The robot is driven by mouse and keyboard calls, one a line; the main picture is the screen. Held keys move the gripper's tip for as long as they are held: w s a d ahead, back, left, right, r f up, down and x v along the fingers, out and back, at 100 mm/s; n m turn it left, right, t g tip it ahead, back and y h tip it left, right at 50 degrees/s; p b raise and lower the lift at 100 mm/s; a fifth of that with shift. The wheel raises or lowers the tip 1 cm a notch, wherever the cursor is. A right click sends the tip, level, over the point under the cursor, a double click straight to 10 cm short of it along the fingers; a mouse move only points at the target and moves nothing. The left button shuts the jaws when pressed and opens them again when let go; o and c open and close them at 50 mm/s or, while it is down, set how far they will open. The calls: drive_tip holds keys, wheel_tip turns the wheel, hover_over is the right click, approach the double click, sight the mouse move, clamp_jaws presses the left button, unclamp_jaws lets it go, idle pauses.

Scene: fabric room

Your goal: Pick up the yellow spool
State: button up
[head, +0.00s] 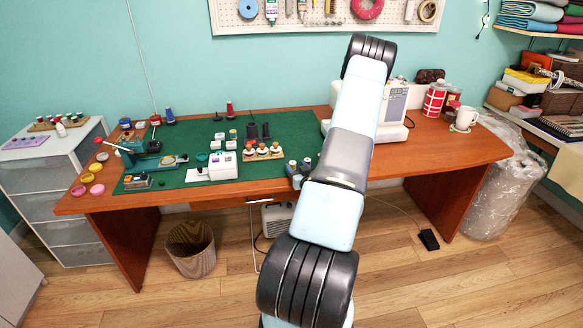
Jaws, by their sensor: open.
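My arm rises from the bottom centre across the table's right half. My gripper cannot be made out; the arm's own links hide that area.
A green mat (215,138) holds a white device (223,166), a wooden rack of small items (262,153) and dark cylinders (293,168). A sewing machine (392,108), red canister (434,101) and mug (464,119) stand right.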

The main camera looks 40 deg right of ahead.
sight(294, 165)
drive_tip(key=shift+x, duration=2.25)
drive_tip(key=shift+f, duration=0.1)
drive_tip(key=shift+c, duration=0.5)
drive_tip(key=c, duration=0.9)
